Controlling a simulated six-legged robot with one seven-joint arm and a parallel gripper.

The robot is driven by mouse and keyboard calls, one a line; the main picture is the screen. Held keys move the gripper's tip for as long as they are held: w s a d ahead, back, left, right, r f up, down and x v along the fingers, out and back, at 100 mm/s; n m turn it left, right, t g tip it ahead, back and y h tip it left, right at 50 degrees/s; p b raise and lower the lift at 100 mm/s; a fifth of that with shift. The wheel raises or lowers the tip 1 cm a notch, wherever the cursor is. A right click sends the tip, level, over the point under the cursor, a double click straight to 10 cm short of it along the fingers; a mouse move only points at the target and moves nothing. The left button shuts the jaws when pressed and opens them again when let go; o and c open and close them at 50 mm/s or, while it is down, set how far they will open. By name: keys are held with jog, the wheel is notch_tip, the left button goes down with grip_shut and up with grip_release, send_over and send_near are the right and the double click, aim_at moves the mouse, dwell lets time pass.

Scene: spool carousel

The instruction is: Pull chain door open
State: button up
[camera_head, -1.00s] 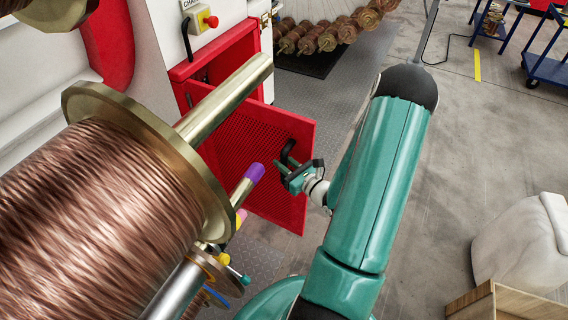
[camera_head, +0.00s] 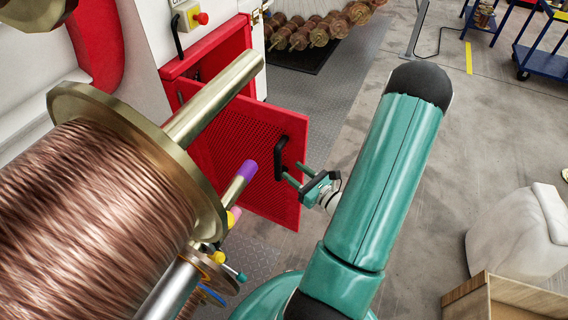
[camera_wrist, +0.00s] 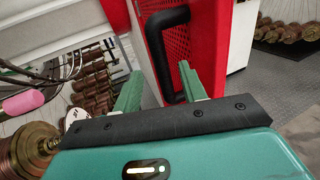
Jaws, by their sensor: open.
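The chain door is a red perforated panel (camera_head: 235,140) that stands swung out from its red cabinet, in the middle of the head view. Its black bar handle (camera_head: 281,158) is near the door's free edge. My gripper (camera_head: 293,172) is open and empty, just right of the handle, with its green fingers pointing toward it. In the wrist view the handle (camera_wrist: 152,48) appears beyond and between the two fingertips (camera_wrist: 160,85), beside the door's red edge (camera_wrist: 205,45). I see no grip on the handle.
A large copper-wire spool (camera_head: 90,220) and its shaft fill the left side. A purple-tipped rod (camera_head: 239,178) stands close to the door's lower left. A wooden crate (camera_head: 500,300) and a white covered sack (camera_head: 515,240) are at right. Grey floor is clear behind my arm.

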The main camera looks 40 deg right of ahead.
jog(key=s, duration=0.5)
jog(key=shift+s+d, duration=0.1)
jog(key=shift+s, duration=0.3)
